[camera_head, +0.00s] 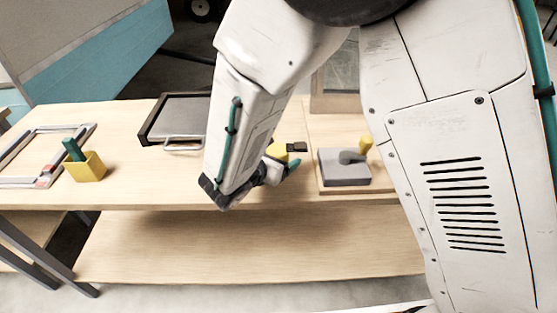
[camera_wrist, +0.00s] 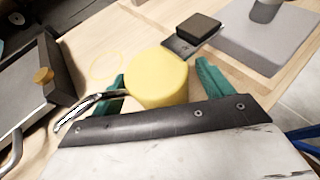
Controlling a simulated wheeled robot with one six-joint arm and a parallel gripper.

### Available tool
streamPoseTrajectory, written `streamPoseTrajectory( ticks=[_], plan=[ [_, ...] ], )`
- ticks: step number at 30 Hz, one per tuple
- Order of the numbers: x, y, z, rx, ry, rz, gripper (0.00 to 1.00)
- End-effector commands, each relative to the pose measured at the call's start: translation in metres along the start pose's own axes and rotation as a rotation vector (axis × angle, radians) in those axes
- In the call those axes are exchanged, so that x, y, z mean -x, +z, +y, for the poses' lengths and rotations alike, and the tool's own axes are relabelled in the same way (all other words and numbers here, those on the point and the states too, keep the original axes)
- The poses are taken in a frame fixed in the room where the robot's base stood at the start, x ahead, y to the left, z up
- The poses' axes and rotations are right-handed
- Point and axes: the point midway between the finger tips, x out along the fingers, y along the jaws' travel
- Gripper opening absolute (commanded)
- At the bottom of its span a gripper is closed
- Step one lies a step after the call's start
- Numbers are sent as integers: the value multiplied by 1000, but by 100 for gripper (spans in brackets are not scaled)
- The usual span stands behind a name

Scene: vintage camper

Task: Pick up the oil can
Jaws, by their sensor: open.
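The yellow round oil can (camera_wrist: 158,76) stands on the wooden bench between the teal fingers of my gripper (camera_wrist: 161,80) in the wrist view. A curved metal piece, seemingly its spout, sticks out to the left past the left finger. The fingers are apart, one on each side of the can; whether they touch it I cannot tell. The can's lower near side is hidden by my gripper's dark plate. In the head view, the can (camera_head: 277,151) shows only partly behind my gripper (camera_head: 283,167), mostly covered by my arm.
A dark block (camera_wrist: 198,26) sits just beyond the can. A grey block with a post (camera_wrist: 268,45) stands to the right. A dark case with a metal handle (camera_head: 180,122) lies left of my arm. A yellow holder (camera_head: 85,167) and a metal frame (camera_head: 45,184) are farther left.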

Motion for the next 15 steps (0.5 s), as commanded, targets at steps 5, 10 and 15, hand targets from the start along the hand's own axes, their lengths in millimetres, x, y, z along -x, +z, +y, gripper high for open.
streamPoseTrajectory(
  ticks=[5,10,15],
  plan=[
    [0,0,0,-1,0,0,79],
    [0,0,0,-1,0,0,32],
    [0,0,0,-1,0,0,28]
  ],
)
